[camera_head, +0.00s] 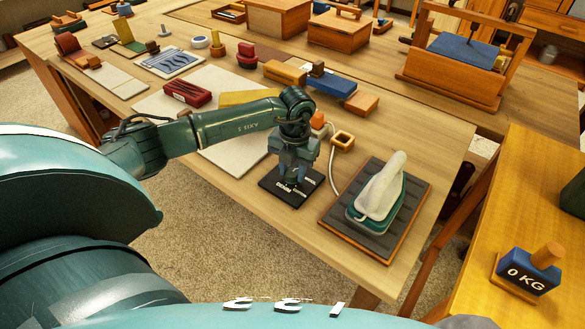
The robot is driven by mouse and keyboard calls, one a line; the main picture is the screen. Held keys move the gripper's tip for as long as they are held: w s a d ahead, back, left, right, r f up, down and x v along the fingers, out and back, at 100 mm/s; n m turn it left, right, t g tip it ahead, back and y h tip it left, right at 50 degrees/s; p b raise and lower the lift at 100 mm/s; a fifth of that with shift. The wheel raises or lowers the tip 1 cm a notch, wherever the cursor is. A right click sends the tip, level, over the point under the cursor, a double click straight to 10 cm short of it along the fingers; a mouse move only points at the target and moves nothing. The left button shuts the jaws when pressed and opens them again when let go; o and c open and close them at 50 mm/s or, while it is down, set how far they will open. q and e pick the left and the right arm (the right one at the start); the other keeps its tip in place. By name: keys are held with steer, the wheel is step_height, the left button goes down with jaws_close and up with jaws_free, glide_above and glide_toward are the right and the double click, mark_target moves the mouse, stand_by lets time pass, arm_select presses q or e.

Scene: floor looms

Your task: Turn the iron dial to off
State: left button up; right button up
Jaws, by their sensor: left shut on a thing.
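A small black plate (270,192) with small white labels lies flat on the wooden table near its front edge. My left gripper (292,186) points straight down over the plate. Its fingers are shut on the iron dial, which they mostly hide, so I cannot tell which way the dial points. A white and green iron (378,190) rests to the right of the plate on a dark ribbed pad (338,222) with a wooden edge. My right gripper is not in view.
A pale cord (333,180) runs between the plate and the iron, near an orange square ring (342,141). Blue, orange and red blocks lie behind my arm. A small wooden loom (455,55) stands at the back right. A 0 KG block (527,270) sits on another table.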

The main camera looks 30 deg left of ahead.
mark_target(294, 174)
arm_select(q)
steer(key=o, duration=1)
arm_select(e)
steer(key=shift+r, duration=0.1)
arm_select(q)
steer(key=shift+r, duration=0.15)
steer(key=r, duration=0.8)
steer(key=r+b, duration=0.1)
steer(key=r, duration=0.4)
steer(key=shift+d, duration=0.25)
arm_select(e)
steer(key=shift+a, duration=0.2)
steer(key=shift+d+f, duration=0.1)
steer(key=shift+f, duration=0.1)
arm_select(q)
steer(key=shift+s+f, duration=0.1)
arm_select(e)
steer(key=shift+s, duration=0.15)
